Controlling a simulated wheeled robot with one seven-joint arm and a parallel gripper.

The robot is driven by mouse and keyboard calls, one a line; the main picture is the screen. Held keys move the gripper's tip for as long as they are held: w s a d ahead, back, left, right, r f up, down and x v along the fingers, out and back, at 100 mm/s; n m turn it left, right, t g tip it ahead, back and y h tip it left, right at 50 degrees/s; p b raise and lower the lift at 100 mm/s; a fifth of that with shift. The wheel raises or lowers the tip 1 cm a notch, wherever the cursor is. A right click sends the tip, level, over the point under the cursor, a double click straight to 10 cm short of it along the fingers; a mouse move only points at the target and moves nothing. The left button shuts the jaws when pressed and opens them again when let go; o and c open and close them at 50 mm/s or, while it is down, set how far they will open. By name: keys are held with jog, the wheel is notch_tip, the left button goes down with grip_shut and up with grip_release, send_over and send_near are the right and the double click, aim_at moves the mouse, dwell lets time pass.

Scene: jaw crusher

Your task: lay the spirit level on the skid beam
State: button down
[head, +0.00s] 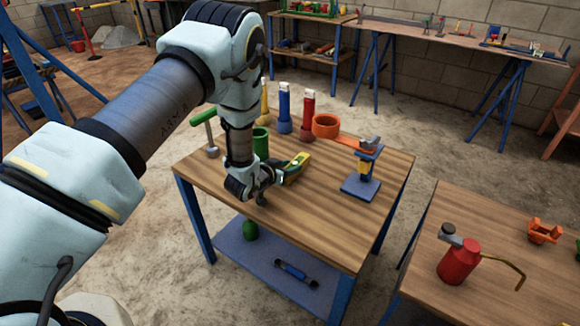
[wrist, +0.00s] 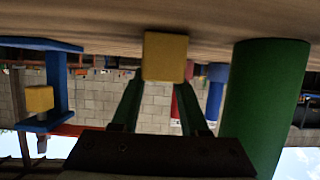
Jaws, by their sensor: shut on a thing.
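In the wrist view the two fingers of my gripper (wrist: 163,82) close on a yellow block end (wrist: 165,52), close to the wooden top. I cannot tell whether the bar touches the table. I cannot make out the skid beam in either view.
The table's front is clear. A red oil can (head: 459,262) stands on the right table.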

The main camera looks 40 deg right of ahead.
jog(key=shift+c, duration=2.1)
grip_release()
jog(key=shift+a+r, duration=0.15)
jog(key=b+v, duration=0.2)
jog(key=v, duration=0.9)
jog(key=shift+a+r, duration=0.25)
jog(key=shift+a, duration=0.05)
